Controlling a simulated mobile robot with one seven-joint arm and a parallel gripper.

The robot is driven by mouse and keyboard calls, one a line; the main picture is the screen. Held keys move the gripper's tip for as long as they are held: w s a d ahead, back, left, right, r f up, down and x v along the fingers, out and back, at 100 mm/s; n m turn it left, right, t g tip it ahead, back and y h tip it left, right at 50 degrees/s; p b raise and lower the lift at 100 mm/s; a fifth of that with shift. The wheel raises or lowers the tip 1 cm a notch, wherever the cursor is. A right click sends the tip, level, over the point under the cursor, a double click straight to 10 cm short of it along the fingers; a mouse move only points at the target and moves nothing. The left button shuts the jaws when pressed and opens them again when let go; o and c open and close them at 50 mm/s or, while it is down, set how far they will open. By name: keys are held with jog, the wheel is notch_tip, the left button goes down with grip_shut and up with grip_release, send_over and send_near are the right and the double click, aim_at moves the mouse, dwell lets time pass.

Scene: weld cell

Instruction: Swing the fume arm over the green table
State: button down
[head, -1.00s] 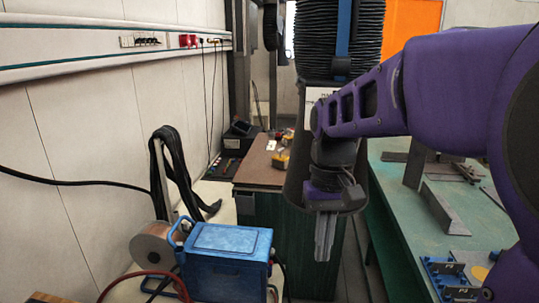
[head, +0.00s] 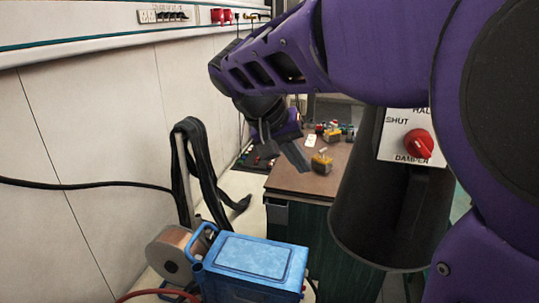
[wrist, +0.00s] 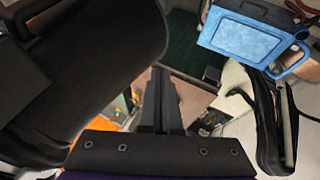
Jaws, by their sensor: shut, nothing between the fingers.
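The fume arm's dark hood (head: 385,220) hangs at right of centre in the head view, with a white damper plate (head: 388,150) and a red knob (head: 419,144). The hood's upper part and hose are hidden behind my purple arm. My gripper (head: 295,158) is shut and empty, left of the hood and apart from it, above the brown bench. In the wrist view the shut fingers (wrist: 160,100) point away, and the large dark hood (wrist: 100,60) fills the left side.
A brown-topped bench (head: 305,186) with small tools and a yellow item (head: 321,164) stands behind. A blue machine (head: 250,262) and a wire spool (head: 170,255) stand in front at left. A dark cable bundle (head: 205,165) hangs near the wall.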

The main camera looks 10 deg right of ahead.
send_near(340, 198)
jog(key=a+x, duration=0.1)
jog(key=x, duration=0.3)
jog(key=shift+d+f, duration=0.45)
jog(key=shift+d, duration=0.3)
